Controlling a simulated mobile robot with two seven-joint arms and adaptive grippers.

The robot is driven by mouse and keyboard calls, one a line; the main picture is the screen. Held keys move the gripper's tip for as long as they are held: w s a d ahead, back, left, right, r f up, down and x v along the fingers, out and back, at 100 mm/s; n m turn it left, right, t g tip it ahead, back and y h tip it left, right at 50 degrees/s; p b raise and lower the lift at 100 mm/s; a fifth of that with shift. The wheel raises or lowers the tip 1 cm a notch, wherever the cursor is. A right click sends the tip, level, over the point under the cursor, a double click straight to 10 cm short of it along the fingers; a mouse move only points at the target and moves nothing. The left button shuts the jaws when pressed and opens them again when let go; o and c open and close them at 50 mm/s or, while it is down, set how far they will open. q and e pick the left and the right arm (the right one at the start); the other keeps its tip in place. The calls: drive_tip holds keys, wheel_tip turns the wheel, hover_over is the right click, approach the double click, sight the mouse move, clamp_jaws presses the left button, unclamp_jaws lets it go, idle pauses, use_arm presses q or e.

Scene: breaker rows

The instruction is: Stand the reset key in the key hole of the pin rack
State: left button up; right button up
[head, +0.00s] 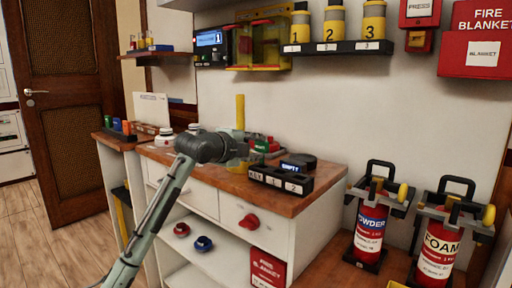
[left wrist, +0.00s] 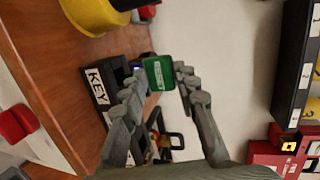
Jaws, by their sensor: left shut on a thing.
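The reset key shows in the left wrist view as a green block marked RESET (left wrist: 159,74), between the fingertips of my left gripper (left wrist: 160,82). In the head view my left gripper (head: 238,150) is over the wooden counter, just left of and above the pin rack (head: 280,181). The rack is a black block with white labels KEY, 1 and 2; its KEY face also shows in the left wrist view (left wrist: 97,85). The key's lower end is hidden, and I cannot tell whether it touches the rack. My right gripper is not in view.
A dark round object (head: 303,160) and a blue-lit sign (head: 291,167) sit at the rack. A yellow upright post (head: 240,112) stands behind my left gripper. Powder (head: 369,228) and foam (head: 438,247) canisters stand at the right.

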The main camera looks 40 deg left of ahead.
use_arm(q)
drive_tip(key=shift+p, duration=0.45)
idle(1.0)
drive_tip(key=shift+f+b, duration=0.85)
drive_tip(key=shift+f, duration=0.85)
drive_tip(key=o, duration=1.1)
drive_tip(key=shift+f, duration=0.1)
drive_tip(key=v, duration=1.2)
